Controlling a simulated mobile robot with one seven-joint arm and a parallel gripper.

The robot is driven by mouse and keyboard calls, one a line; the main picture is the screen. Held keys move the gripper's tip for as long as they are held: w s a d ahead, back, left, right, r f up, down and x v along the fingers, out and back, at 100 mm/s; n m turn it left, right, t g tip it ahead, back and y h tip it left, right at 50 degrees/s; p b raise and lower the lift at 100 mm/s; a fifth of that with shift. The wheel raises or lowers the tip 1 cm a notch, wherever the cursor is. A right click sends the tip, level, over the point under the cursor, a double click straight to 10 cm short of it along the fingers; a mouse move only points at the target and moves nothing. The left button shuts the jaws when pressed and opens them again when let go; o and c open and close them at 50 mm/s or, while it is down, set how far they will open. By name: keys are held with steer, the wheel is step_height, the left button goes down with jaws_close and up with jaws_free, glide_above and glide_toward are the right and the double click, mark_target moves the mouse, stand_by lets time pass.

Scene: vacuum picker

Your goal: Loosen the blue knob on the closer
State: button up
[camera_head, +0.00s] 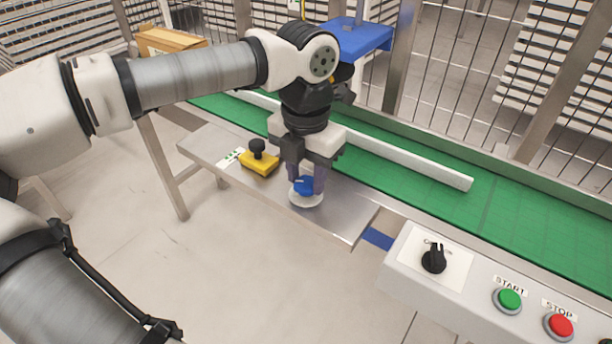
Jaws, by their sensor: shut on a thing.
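A blue knob (303,185) sits on a round white base on the steel shelf beside the green conveyor. My gripper (306,180) points down over it, with one finger on each side. It is shut on the blue knob. The fingers cover part of the knob, so its exact angle is hard to tell. The white round base (306,200) rests on the shelf under the fingers.
A yellow block with a black knob (259,160) stands left on the steel shelf (345,216). The green conveyor (440,200) with a white rail (410,163) runs behind. A control panel with a black switch (434,258), green START (510,299) and red STOP (561,325) buttons is front right.

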mark_target(306, 182)
steer(key=shift+n, duration=0.4)
steer(key=o, duration=1)
step_height(306, 182, up, 14)
steer(key=p, duration=0.2)
steer(key=shift+p, duration=0.4)
steer(key=shift+f, duration=0.1)
